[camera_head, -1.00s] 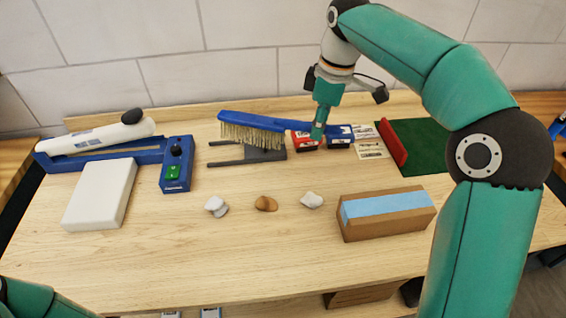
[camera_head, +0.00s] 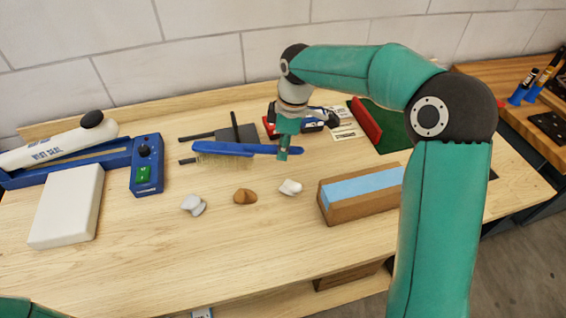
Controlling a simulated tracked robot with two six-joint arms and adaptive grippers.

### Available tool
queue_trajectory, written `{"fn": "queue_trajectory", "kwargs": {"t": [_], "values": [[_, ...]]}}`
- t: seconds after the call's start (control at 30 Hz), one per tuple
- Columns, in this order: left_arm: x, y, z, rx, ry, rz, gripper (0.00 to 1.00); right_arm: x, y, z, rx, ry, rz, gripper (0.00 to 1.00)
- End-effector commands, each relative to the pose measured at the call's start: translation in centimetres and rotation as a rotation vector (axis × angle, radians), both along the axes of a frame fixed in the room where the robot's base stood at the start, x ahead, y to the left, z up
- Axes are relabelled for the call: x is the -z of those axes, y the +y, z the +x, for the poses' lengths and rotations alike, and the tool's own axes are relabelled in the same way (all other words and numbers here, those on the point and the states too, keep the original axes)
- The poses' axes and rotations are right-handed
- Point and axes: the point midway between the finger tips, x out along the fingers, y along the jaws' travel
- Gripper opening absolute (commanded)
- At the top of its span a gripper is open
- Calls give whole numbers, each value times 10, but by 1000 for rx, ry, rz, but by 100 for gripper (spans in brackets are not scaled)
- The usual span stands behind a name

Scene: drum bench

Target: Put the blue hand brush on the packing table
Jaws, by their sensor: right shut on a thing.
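The blue hand brush (camera_head: 222,148) has its bristles facing down and its handle pointing right. My right gripper (camera_head: 284,152) is shut on the handle near its right end. The brush is in front of a dark grey pronged stand (camera_head: 237,131) and partly covers it. I cannot tell whether the bristles touch the wood. A light wooden table (camera_head: 250,250) with a bag sealer fills most of the view; it looks like the packing table. My left gripper is not in view; only a bit of my left arm shows at the lower left.
The blue-and-white sealer (camera_head: 60,150) and a white block (camera_head: 66,206) are at the left. Several small lumps, including a brown one (camera_head: 245,196), lie in front of the brush. A brown block with blue top (camera_head: 345,203) is at the right. The front middle is clear.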

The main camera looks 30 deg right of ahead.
Motion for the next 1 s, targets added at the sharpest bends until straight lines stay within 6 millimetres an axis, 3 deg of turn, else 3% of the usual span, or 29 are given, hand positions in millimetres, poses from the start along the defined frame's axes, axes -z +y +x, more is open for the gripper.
{"fn": "queue_trajectory", "kwargs": {"t": [0.27, 0.5, 1.0], "values": [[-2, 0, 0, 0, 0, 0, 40, 23, -1, 0, 2, 0, 0, 0], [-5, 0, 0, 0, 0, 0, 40, 55, -1, -1, 3, 1, -1, 0], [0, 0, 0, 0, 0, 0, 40, 66, -2, -1, 3, 1, -1, 0]]}}
